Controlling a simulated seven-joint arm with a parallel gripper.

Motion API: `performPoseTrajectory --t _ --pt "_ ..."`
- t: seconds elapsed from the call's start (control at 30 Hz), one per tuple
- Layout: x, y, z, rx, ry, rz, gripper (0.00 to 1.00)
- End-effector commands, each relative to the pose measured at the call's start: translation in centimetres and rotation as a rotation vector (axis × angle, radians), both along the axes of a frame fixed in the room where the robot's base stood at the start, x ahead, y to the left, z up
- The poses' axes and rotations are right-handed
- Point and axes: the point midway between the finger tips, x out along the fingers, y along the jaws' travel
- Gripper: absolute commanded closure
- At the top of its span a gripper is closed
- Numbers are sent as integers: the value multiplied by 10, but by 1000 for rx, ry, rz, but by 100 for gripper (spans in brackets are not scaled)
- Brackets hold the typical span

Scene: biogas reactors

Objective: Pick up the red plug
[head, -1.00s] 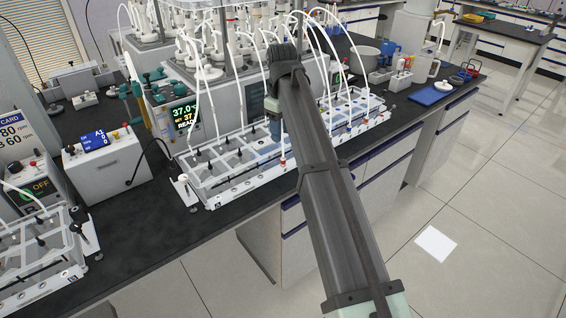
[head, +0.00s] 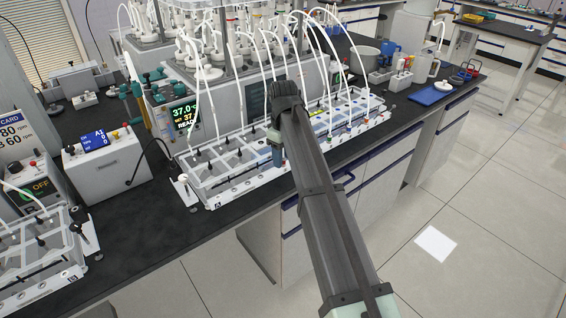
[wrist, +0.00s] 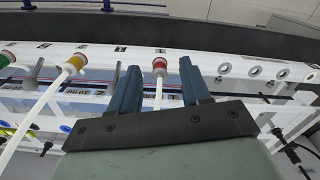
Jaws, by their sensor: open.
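The red plug (wrist: 159,66) is in the wrist view, a red-ringed cap with a white tube, on the edge of the white rack (wrist: 205,62). My gripper (wrist: 158,80) is open. In the wrist view its two blue fingers lie on either side of the plug's tube, with the red cap just past the fingertips. I cannot tell how far above the plug they are. In the head view my arm hides the red plug, and a blue part of my gripper (head: 277,155) shows in front of the white rack (head: 215,180).
A yellow plug (wrist: 73,65) and a green plug (wrist: 7,59) with tubes sit left of the red one. Empty ports (wrist: 255,71) lie to its right. White tubes (head: 205,95) arch above the rack. The black bench (head: 140,235) is clear in front.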

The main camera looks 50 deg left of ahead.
Motion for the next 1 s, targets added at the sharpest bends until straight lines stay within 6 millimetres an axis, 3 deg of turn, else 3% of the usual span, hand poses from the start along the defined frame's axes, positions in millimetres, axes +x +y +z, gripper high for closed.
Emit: performPoseTrajectory --t 0.1,0.57,1.0 --pt "0 0 0 0 0 0 55" --pt "0 0 1 0 0 0 99" --pt "0 1 6 1 -1 0 100"
